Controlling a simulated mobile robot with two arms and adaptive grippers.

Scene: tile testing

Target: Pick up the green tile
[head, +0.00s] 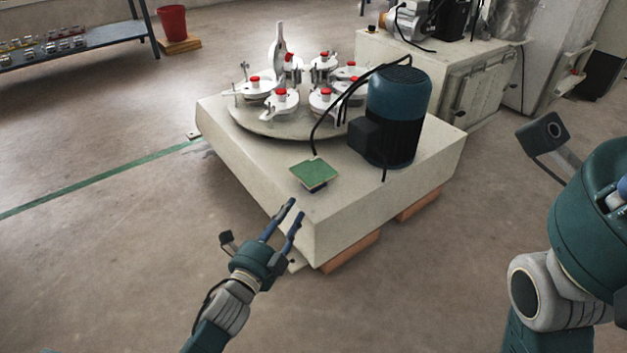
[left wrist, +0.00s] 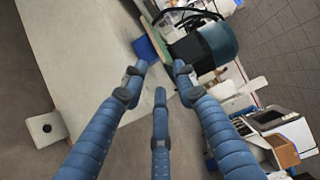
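The green tile (head: 314,174) lies near the front corner of the pale machine base (head: 385,200), over a small dark block or edge. My left gripper (head: 295,208) is open and empty, in front of that corner and short of the tile, its fingers pointing towards it. In the left wrist view my spread blue fingers (left wrist: 160,68) have nothing between them. Just beyond the tips is a blue patch (left wrist: 145,48) with a green edge; I cannot tell for sure that it is the tile. My right arm shows at the right, but its gripper is out of view.
A blue and black motor (head: 398,110) with a black cable stands behind the tile. A turntable (head: 262,121) with several white, red-knobbed holders is at the back left. A cabinet (head: 480,85) stands behind.

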